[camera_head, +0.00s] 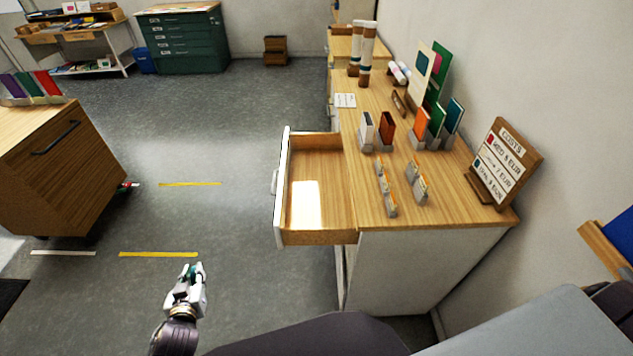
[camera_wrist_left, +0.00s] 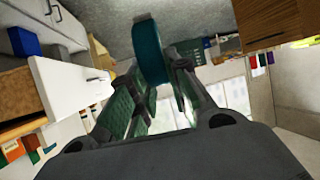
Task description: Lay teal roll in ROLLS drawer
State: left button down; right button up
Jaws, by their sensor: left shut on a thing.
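The teal roll (camera_wrist_left: 152,50) is between the fingers of my left gripper in the left wrist view. In the head view my left gripper (camera_head: 193,275) is over the grey floor at the lower middle left, with a small bit of teal (camera_head: 196,266) at its tips. An open drawer (camera_head: 283,190) sticks out from the left side of the wooden desk, right of and beyond the gripper. Its inside looks empty, with a bright patch of light on its floor. No ROLLS label can be read. My right gripper is not in view.
The desk (camera_head: 440,205) carries sample cards in holders, tall rolls (camera_head: 367,55) and a costs sign (camera_head: 505,162). A wooden cabinet (camera_head: 60,170) stands at the left. A green chest (camera_head: 185,48) stands far back.

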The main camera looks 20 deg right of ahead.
pick_arm(q)
jog(key=shift+w, duration=0.3)
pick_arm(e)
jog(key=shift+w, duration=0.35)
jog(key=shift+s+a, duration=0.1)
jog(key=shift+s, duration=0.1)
